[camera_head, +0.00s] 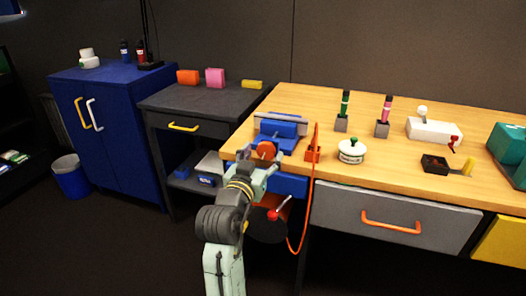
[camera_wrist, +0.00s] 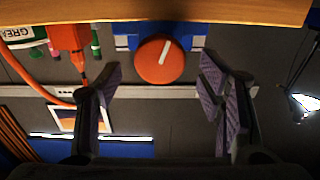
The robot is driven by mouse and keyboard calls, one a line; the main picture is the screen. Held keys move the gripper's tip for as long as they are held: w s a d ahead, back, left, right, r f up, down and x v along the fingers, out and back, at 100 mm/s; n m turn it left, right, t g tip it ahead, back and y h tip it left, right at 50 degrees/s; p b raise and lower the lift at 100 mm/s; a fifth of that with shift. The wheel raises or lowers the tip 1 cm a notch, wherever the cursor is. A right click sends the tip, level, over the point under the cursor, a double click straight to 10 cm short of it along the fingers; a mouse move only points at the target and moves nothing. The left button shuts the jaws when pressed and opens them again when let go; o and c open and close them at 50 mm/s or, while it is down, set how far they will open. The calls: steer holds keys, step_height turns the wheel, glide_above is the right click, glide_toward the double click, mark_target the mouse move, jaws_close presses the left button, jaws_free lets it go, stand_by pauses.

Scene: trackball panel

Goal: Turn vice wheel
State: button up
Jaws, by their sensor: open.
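The blue vice (camera_head: 280,130) is mounted at the left front corner of the wooden workbench. Its round orange-red wheel (camera_head: 266,149) faces the front. In the wrist view the wheel (camera_wrist: 157,59) shows as an orange disc with a white line mark, slightly tilted. My gripper (camera_head: 263,168) is just in front of the wheel. The fingers look empty and apart from the wheel. In the head view my gripper partly covers the area below the wheel.
An orange tool (camera_head: 313,150) with a hanging orange cable (camera_head: 305,220) is close right of the vice. A white pot (camera_head: 351,151) stands farther right. A grey drawer (camera_head: 390,217) with an orange handle is under the bench.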

steer(key=shift+w+d, duration=0.25)
steer(key=shift+w, duration=0.4)
steer(key=shift+c, duration=0.4)
steer(key=c, duration=1.1)
